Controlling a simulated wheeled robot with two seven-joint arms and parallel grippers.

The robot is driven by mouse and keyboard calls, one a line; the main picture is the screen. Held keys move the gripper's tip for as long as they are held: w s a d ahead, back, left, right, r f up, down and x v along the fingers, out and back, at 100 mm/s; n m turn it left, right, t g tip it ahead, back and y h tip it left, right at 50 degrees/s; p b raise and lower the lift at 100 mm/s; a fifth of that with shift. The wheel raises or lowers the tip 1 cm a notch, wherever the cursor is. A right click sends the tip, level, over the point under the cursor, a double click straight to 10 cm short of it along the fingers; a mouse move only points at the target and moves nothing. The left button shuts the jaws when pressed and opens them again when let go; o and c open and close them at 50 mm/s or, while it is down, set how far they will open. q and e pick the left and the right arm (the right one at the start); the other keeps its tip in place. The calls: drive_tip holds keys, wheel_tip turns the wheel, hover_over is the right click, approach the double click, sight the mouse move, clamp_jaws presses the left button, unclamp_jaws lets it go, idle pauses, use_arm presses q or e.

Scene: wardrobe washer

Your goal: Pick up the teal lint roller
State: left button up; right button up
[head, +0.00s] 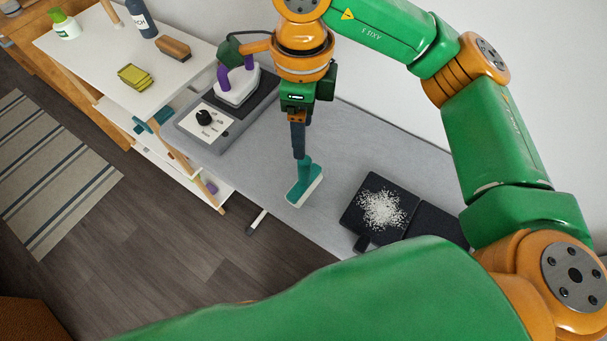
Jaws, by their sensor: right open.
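The teal lint roller (305,182) lies on the grey ironing surface (258,185), near its front edge, with its handle end towards the back. My right gripper (299,154) points down over the handle end, and its dark fingers overlap that end in the picture. It is open, with the fingers seen nearly in line. I cannot tell whether they are around the handle or just above it. My left gripper is outside the picture.
A dark folding board (428,219) bearing white granules (381,209) lies right of the roller. A white-and-purple iron (237,84) stands on a grey unit with a knob at the back left. A white shelf (95,62) holds bottles, a brush and yellow sponges.

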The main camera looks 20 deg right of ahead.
sight(304, 164)
drive_tip(key=f+b, duration=0.3)
drive_tip(key=f, duration=0.1)
drive_tip(key=shift+s+a, duration=0.1)
drive_tip(key=shift+s, duration=0.2)
drive_tip(key=shift+w+f+p, duration=0.1)
drive_tip(key=shift+f+p, duration=0.2)
drive_tip(key=f+p, duration=0.1)
drive_tip(key=f, duration=0.2)
drive_tip(key=f+p, duration=0.1)
drive_tip(key=f, duration=0.1)
drive_tip(key=shift+d+f+p, duration=0.2)
drive_tip(key=shift+d+p, duration=0.05)
drive_tip(key=shift+p, duration=0.1)
drive_tip(key=shift+f, duration=0.35)
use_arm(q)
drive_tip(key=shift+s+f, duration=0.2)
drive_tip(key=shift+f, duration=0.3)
use_arm(e)
drive_tip(key=shift+w+f, duration=0.1)
clamp_jaws()
